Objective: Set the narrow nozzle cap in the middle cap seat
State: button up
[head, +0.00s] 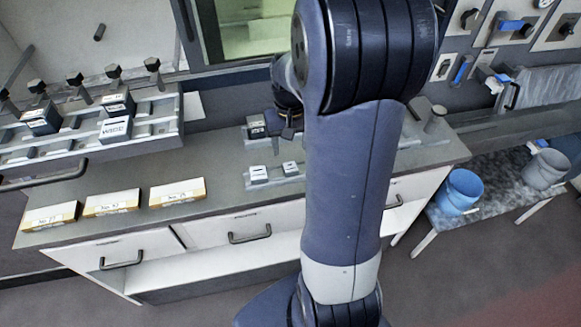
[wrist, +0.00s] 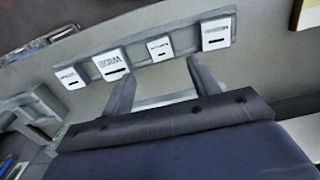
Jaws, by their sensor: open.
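In the wrist view, several white caps stand in a row on a grey strip (wrist: 136,62). One larger cap (wrist: 111,62) reads WIDE; the printing on the smaller cap (wrist: 159,48) and on the far right cap (wrist: 217,33) is too small to read surely. My gripper (wrist: 160,69) is open and empty, its fingers pointing at the strip. The smaller cap lies ahead of the gap between the fingertips, apart from them. I cannot tell which place is the middle cap seat.
A grey rack (head: 158,128) with dark and white blocks and black knobs stands at the left. Three labelled yellow-edged boxes (head: 112,202) lie along the bench front. Two buckets (head: 459,190) stand on a low table at right.

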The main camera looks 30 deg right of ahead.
aim_at(290, 167)
notch_tip(290, 167, down, 8)
jog(key=b, duration=0.5)
jog(key=shift+f+b, duration=0.1)
jog(key=shift+b, duration=0.25)
jog(key=c, duration=1.1)
notch_tip(290, 167, up, 6)
jog(key=p, duration=0.5)
notch_tip(290, 167, up, 3)
jog(key=shift+p, duration=1.2)
